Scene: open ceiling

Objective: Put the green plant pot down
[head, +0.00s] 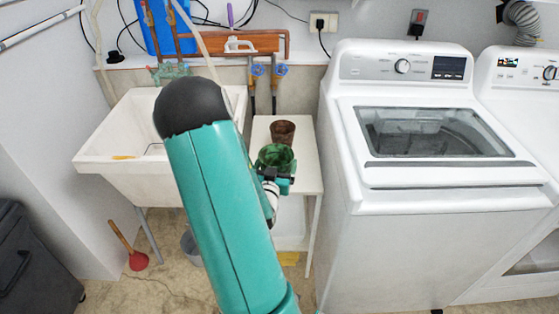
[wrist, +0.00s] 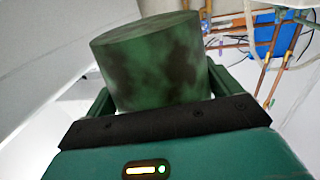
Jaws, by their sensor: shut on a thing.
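The green plant pot (head: 276,156) is dark green with darker blotches. In the wrist view the pot (wrist: 152,62) fills the space between the two fingers of my gripper (wrist: 155,95). My gripper (head: 276,178) is shut on it, in front of a narrow white table (head: 306,172) between the sink and the washing machine. A brown pot (head: 283,132) stands on this table, just behind the green pot. I cannot tell whether the green pot's base touches the tabletop. My arm hides part of the sink and the table's left side.
A white washing machine (head: 440,240) stands close on the right of the table. A white sink (head: 115,150) is on the left. Pipes with blue valves (head: 280,70) run along the wall behind. A red plunger (head: 138,261) and a grey bucket (head: 188,246) are on the floor.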

